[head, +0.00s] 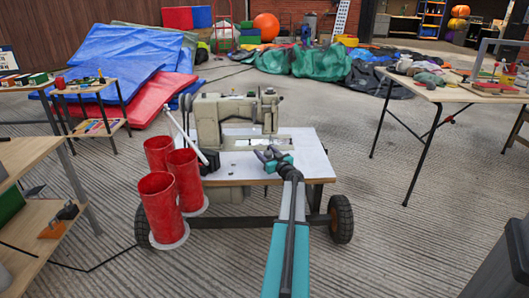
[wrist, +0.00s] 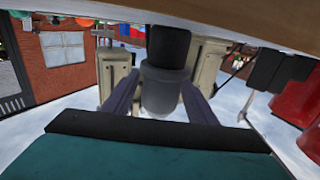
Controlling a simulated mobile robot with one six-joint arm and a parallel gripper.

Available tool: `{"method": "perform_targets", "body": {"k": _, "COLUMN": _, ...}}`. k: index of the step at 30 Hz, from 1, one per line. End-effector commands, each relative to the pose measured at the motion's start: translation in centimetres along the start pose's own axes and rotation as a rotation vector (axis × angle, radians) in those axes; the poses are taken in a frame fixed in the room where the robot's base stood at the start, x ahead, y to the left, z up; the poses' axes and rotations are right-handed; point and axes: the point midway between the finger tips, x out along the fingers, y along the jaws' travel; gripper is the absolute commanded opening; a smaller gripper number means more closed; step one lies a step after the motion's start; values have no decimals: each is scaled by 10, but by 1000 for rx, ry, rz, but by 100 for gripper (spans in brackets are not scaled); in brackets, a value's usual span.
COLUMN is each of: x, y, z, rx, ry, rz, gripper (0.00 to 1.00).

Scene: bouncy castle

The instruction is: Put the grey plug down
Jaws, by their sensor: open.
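The grey plug (wrist: 163,88), a grey cylinder with a black end, is between the two fingers of my gripper (wrist: 160,100) in the wrist view. The fingers lie on either side of it and are open; whether either touches it I cannot tell. In the head view my gripper (head: 268,155) is low over the right front part of the white-topped sewing machine table (head: 232,172). I cannot make out the plug clearly there, nor whether it rests on the top.
A beige sewing machine (head: 225,122) stands on the wheeled table, just behind my gripper. Several red tubes (head: 160,205) are at its left. A cluttered work table (head: 450,92) is at right, and shelves (head: 30,170) are at left.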

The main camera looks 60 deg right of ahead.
Motion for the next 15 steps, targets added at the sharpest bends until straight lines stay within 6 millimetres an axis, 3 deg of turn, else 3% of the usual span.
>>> {"method": "perform_targets", "body": {"k": 15, "x": -65, "y": -2, "z": -1, "rx": 1, "ry": 0, "rz": 0, "gripper": 52}}
